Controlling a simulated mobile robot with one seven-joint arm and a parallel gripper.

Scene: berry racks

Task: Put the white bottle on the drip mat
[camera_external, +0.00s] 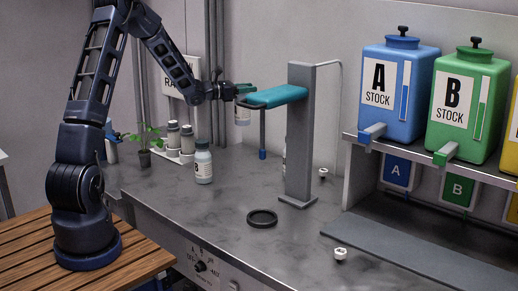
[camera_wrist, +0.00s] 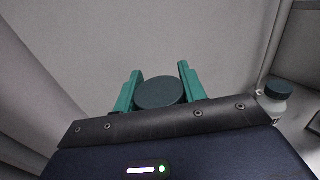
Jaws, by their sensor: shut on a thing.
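My gripper (camera_external: 243,90) is shut on a whitish bottle (camera_external: 242,115) and holds it upright, well above the counter, left of the grey stand. In the wrist view, its round dark lid (camera_wrist: 160,92) sits between my two teal fingers (camera_wrist: 158,88). A second white bottle (camera_external: 203,165) with a blue-grey cap and a dark letter label stands on the counter below and left of my gripper. A black round mat (camera_external: 262,218) with a raised rim, which looks like the drip mat, lies bare on the counter in front of the stand.
The grey stand (camera_external: 299,150) has a teal arm (camera_external: 275,96) close to the right of my gripper. Several small bottles and a potted plant (camera_external: 145,150) stand at the left back. Stock tanks (camera_external: 400,105) fill the right. A white knob-like piece (camera_external: 340,253) lies right of the mat.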

